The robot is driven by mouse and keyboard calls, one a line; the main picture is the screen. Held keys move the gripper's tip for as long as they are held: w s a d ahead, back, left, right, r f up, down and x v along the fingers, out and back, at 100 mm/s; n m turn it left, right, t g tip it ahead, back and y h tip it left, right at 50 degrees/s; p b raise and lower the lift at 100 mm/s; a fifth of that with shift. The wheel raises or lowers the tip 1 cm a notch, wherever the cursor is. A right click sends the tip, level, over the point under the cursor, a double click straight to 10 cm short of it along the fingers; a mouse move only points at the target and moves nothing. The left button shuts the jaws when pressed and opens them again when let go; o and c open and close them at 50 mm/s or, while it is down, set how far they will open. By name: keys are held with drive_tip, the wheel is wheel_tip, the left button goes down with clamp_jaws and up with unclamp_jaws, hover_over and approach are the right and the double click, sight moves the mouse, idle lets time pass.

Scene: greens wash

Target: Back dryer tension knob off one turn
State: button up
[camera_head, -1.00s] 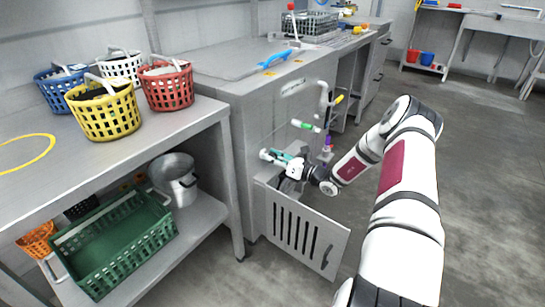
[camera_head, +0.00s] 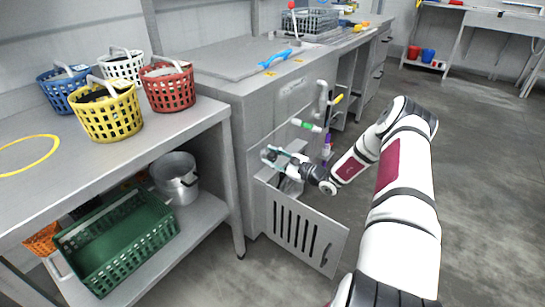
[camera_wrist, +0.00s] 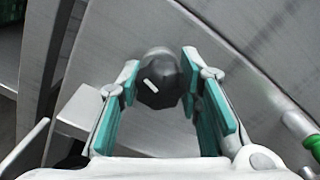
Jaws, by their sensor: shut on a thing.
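In the wrist view a dark, faceted tension knob (camera_wrist: 160,82) with a short white mark sits on a grey metal panel. My gripper (camera_wrist: 161,85) has its teal-padded fingers on the left and right sides of the knob, shut on it.
A green-marked pipe (camera_head: 306,126) and a purple-marked fitting (camera_head: 326,142) stand close to my gripper; a green part (camera_wrist: 298,124) also shows in the wrist view. The counter (camera_head: 222,63) is above. A shelf unit at left holds coloured baskets and a green crate (camera_head: 120,240).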

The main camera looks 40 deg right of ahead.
drive_tip(key=n, duration=0.4)
drive_tip(key=shift+n, duration=0.3)
drive_tip(key=n, duration=0.3)
drive_tip(key=shift+a+f+n, duration=0.1)
drive_tip(key=shift+f+n, duration=0.05)
drive_tip(key=shift+n, duration=0.25)
drive_tip(key=n, duration=0.3)
drive_tip(key=shift+n, duration=2)
drive_tip(key=shift+f, duration=0.1)
drive_tip(key=o, duration=1.2)
drive_tip(key=shift+s, duration=0.15)
drive_tip(key=v, duration=1.1)
drive_tip(key=shift+s, duration=0.4)
